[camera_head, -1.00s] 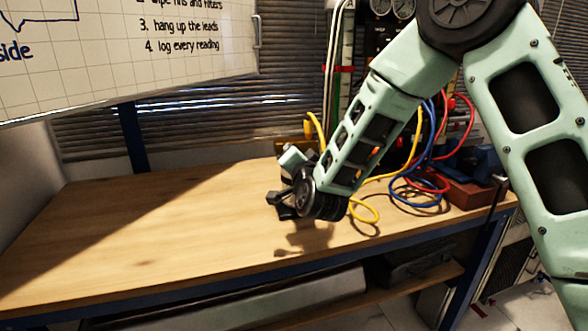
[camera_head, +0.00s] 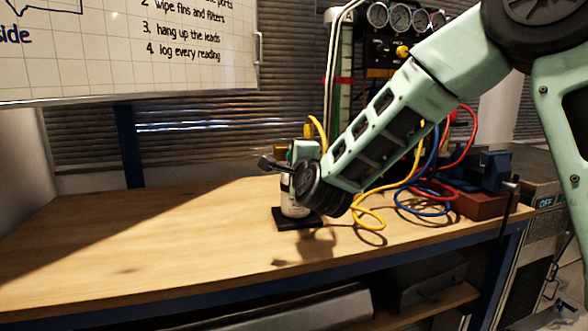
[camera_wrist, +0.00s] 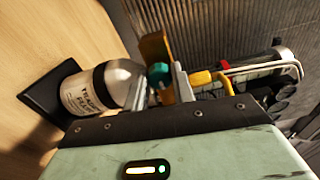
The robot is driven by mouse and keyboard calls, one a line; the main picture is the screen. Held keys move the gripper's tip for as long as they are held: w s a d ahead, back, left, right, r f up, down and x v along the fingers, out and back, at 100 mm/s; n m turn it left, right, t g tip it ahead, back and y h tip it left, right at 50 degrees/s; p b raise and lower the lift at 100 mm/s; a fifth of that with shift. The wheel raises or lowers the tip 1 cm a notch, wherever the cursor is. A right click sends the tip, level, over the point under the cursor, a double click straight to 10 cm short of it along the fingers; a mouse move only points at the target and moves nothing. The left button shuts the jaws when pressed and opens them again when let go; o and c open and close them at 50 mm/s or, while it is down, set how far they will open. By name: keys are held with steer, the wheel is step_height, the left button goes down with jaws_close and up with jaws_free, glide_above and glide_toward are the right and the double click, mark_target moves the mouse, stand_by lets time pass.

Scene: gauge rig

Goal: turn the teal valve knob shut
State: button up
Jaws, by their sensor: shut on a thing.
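The teal valve knob (camera_wrist: 158,75) shows in the wrist view at the top of a silver and white cylinder. The cylinder (camera_wrist: 90,92) has a dark band and a printed label, and it is tilted in this view. My gripper (camera_wrist: 162,86) is shut on the knob, with pale fingers on either side of it. In the head view my gripper (camera_head: 282,166) is above the cylinder (camera_head: 294,206), which stands upright on a black base (camera_head: 290,222). My wrist hides the knob and much of the cylinder there.
A yellow hose (camera_head: 372,211) and blue and red hoses loop on the bench (camera_head: 130,230) to the right. A gauge panel (camera_head: 405,45) stands behind my arm, and a red-brown block (camera_head: 470,203) lies at the right. The bench's left side is clear.

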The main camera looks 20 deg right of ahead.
steer(key=shift+f+m+b, duration=0.1)
steer(key=shift+m+b, duration=0.25)
steer(key=shift+m, duration=0.25)
steer(key=o, duration=1)
steer(key=shift+s, duration=0.1)
steer(key=s+a+b, duration=0.1)
steer(key=s, duration=1.6)
steer(key=shift+b, duration=0.3)
steer(key=shift+s, duration=0.1)
